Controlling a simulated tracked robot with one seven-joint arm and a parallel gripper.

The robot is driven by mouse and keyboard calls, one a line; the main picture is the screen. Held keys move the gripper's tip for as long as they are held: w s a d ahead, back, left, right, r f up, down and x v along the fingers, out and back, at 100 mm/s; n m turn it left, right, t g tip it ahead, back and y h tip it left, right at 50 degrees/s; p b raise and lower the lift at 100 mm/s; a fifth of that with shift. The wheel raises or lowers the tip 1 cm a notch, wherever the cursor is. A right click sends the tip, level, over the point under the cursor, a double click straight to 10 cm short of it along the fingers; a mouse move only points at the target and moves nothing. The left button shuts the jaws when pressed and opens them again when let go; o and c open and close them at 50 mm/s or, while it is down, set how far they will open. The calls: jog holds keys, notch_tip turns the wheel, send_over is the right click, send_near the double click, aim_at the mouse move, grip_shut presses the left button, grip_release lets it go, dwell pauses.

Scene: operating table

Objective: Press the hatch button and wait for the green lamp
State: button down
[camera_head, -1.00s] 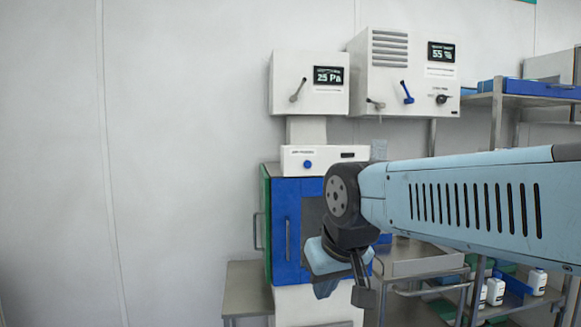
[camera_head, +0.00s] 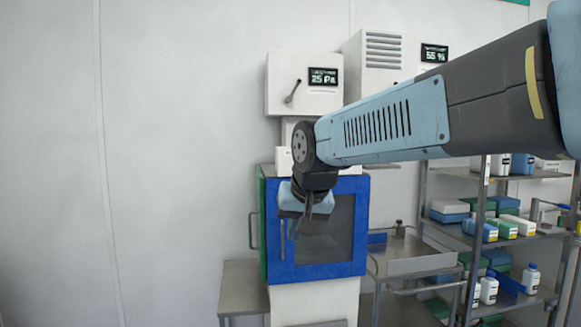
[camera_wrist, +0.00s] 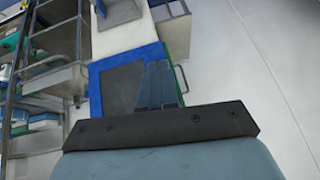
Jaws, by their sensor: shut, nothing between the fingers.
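The hatch is a box with a blue-framed door (camera_head: 346,255), a dark window and a green side (camera_head: 262,225). The blue frame (camera_wrist: 150,53) also shows in the wrist view, tilted. A white panel (camera_head: 283,160) sits above the hatch, mostly covered by my arm. The blue button on it is hidden now. No green lamp shows in either view. My gripper (camera_head: 295,232) is in front of the upper left of the hatch door, pointing down, below the panel. It is shut and empty. Its fingers (camera_wrist: 158,84) lie together over the door in the wrist view.
A white wall unit (camera_head: 303,85) reading 25 Pa hangs above, with a larger unit (camera_head: 384,62) reading 55 % beside it. A steel table (camera_head: 243,285) stands left of the hatch. A steel cart (camera_head: 415,262) and stocked shelves (camera_head: 520,240) stand right.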

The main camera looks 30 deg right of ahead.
jog(key=w+d+r+m+h, duration=0.1)
jog(key=w+d+r+m, duration=0.3)
jog(key=w+d, duration=0.3)
jog(key=w+d+r+m+t+h, duration=0.1)
jog(key=w+d+r+m, duration=0.3)
jog(key=w+d, duration=0.3)
jog(key=w+r, duration=0.1)
jog(key=w, duration=0.4)
jog(key=shift+w+d+t+h, duration=0.2)
jog(key=shift+d+t+h, duration=0.1)
jog(key=shift+d+h, duration=0.1)
jog(key=w+d, duration=0.2)
jog(key=w, duration=0.6)
jog(key=shift+w+d, duration=0.15)
jog(key=shift+w, duration=0.05)
jog(key=shift+w, duration=0.15)
dwell(0.8)
jog(key=shift+w+d+r, duration=0.1)
jog(key=shift+w+d, duration=0.05)
jog(key=shift+w, duration=0.2)
jog(key=shift+w+d, duration=0.1)
jog(key=shift+w, duration=0.25)
dwell(0.7)
jog(key=shift+s, duration=0.15)
jog(key=shift+s+a, duration=0.25)
jog(key=shift+s, duration=0.4)
